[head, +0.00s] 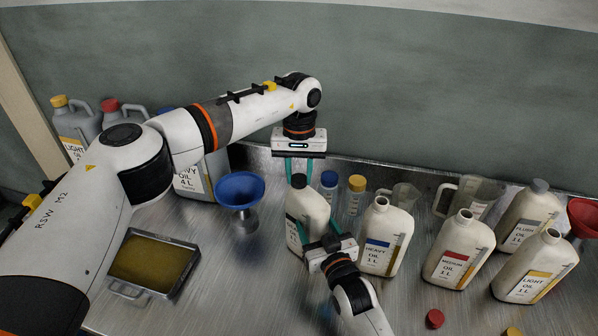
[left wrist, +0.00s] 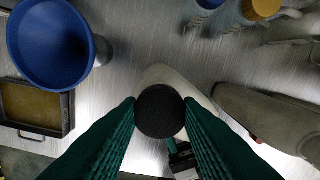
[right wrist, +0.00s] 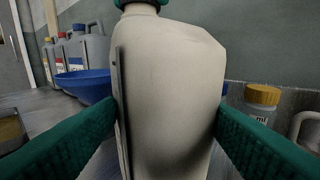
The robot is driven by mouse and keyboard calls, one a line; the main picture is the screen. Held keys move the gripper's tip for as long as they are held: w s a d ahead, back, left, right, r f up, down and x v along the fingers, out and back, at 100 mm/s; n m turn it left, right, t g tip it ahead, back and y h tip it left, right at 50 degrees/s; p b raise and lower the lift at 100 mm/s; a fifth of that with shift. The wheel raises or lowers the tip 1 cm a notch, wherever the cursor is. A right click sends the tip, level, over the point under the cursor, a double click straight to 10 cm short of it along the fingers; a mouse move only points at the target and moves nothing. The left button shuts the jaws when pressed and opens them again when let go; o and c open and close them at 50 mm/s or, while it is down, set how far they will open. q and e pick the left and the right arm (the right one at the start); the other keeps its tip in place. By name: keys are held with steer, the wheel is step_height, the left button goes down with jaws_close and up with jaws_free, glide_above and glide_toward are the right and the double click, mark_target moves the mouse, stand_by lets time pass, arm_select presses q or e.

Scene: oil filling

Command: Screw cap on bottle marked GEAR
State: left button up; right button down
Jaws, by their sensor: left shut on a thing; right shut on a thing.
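A cream bottle (head: 311,212) stands upright on the metal table in the head view. Its front label is mostly hidden by my right gripper, so I cannot read its name. My right gripper (head: 332,240) is shut on the bottle's body; the right wrist view shows the bottle (right wrist: 170,90) between both fingers. A black cap (head: 298,181) is at the top of the bottle's neck. My left gripper (head: 299,170) points down from above and is shut on the cap, seen between its fingers in the left wrist view (left wrist: 160,112). I cannot tell how tightly the cap sits.
Heavy (head: 386,238), medium (head: 460,250), light (head: 536,268) and flush (head: 528,215) oil bottles stand to the right. A blue funnel (head: 240,190) and a tray (head: 153,262) are to the left. Small blue-capped and yellow-capped bottles stand close behind. A red cap (head: 435,319) lies in front.

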arm_select(q)
steer(key=m, duration=0.7)
steer(key=shift+s+d, duration=0.1)
steer(key=o, duration=0.9)
steer(key=shift+o, duration=0.2)
steer(key=shift+c, duration=0.2)
